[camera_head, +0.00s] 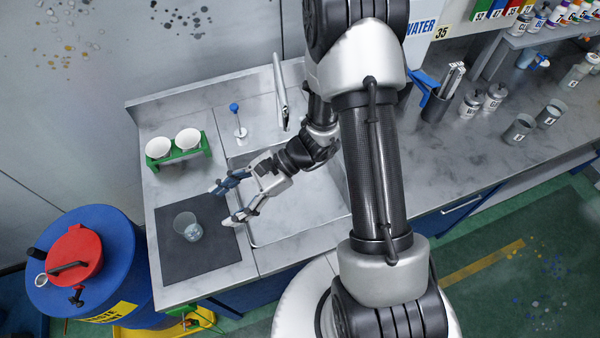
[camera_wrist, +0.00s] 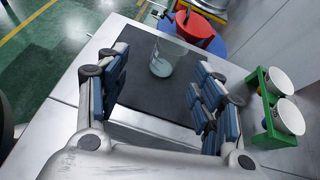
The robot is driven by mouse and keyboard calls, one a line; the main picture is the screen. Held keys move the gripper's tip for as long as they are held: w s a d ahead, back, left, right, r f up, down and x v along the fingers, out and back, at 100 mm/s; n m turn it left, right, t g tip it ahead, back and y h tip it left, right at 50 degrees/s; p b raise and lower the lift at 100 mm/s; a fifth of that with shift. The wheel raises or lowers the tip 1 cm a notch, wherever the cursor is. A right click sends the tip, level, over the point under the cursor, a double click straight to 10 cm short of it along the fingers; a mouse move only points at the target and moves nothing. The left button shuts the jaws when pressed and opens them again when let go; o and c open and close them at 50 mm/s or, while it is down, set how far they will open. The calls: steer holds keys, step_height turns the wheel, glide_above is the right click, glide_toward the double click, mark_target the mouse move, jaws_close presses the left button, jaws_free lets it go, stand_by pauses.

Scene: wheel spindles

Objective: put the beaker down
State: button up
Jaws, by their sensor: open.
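The clear beaker (camera_head: 187,226) stands upright on the dark mat (camera_head: 205,256) at the left end of the counter. It also shows in the wrist view (camera_wrist: 165,60), with a little pale content at its bottom. My gripper (camera_head: 228,204) is open and empty, to the right of the beaker in the head view and apart from it. In the wrist view its two blue-padded fingers (camera_wrist: 160,95) are spread wide, with the beaker beyond them, between their directions. Nothing hides the beaker.
A green rack (camera_head: 182,154) with two white cups stands behind the mat. A sink (camera_head: 300,212) lies to the right, with a blue-topped item (camera_head: 238,122) behind it. A blue drum (camera_head: 85,285) with a red lid (camera_head: 75,253) stands left of the counter. Grey containers stand far right.

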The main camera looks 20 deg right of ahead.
steer(key=s+d+r+n+g+h, duration=0.1)
steer(key=s+d+r+n+h, duration=0.2)
steer(key=s+r+n+h, duration=0.55)
steer(key=s+d+r+n+t+h, duration=0.2)
steer(key=d+r+n+t, duration=0.1)
steer(key=d+r+n, duration=0.1)
steer(key=s+d+r+n+t+h, duration=0.2)
steer(key=d+r+n, duration=0.2)
steer(key=r, duration=0.5)
steer(key=d, duration=0.2)
steer(key=shift+s+d+r+t, duration=0.2)
steer(key=shift+s+d+t, duration=0.1)
steer(key=shift+s+t, duration=0.1)
steer(key=shift+h, duration=0.25)
